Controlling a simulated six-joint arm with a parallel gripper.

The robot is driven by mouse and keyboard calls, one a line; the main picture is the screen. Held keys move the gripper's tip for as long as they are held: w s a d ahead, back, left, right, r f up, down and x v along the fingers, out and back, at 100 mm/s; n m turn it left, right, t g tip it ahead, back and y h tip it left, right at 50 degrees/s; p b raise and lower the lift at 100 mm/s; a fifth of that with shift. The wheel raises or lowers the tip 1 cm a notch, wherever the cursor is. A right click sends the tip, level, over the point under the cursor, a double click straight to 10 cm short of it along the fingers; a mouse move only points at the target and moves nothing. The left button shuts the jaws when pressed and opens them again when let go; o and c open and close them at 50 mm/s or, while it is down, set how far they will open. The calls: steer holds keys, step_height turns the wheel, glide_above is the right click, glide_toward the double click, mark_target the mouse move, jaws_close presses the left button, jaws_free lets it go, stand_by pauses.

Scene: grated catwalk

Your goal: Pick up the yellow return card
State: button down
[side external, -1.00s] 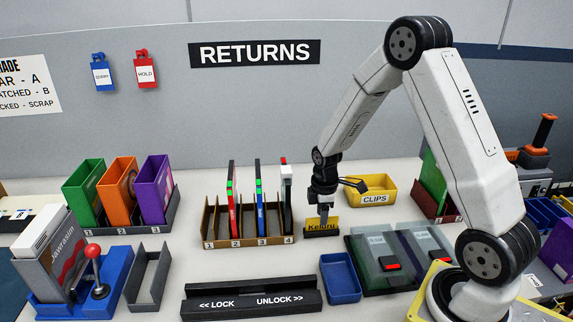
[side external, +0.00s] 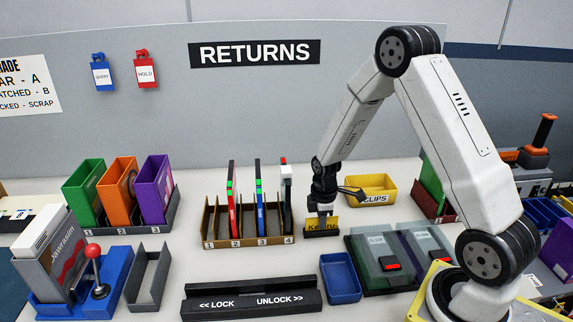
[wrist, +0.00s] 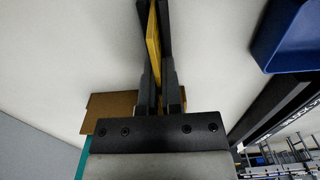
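The yellow return card (side external: 335,223) stands upright in a low dark holder (side external: 322,234) on the white table, right of the slotted rack. Dark lettering shows on its face, partly covered by my finger. My gripper (side external: 321,214) points straight down over the card, with its fingers at the card's upper part. In the wrist view the card (wrist: 153,45) shows as a narrow yellow strip between my two dark fingers (wrist: 155,55). The fingers lie close on either side of it. Whether they press on the card cannot be seen.
A blue tray (side external: 341,292) stands in front of the card. The yellow clips bin (side external: 370,185) is close behind at right. The brown slotted rack (side external: 222,241) is at left, and clear-lidded cases (side external: 389,281) are at right. A black lock bar (side external: 214,312) lies in front.

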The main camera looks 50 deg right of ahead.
steer(key=shift+r, duration=0.1)
stand_by(0.4)
steer(key=shift+r, duration=1.05)
steer(key=s+a+r, duration=0.3)
steer(key=s+r, duration=0.7)
steer(key=s, duration=0.3)
steer(key=shift+s+a+r, duration=0.2)
steer(key=shift+a+r, duration=0.15)
steer(key=shift+a, duration=0.05)
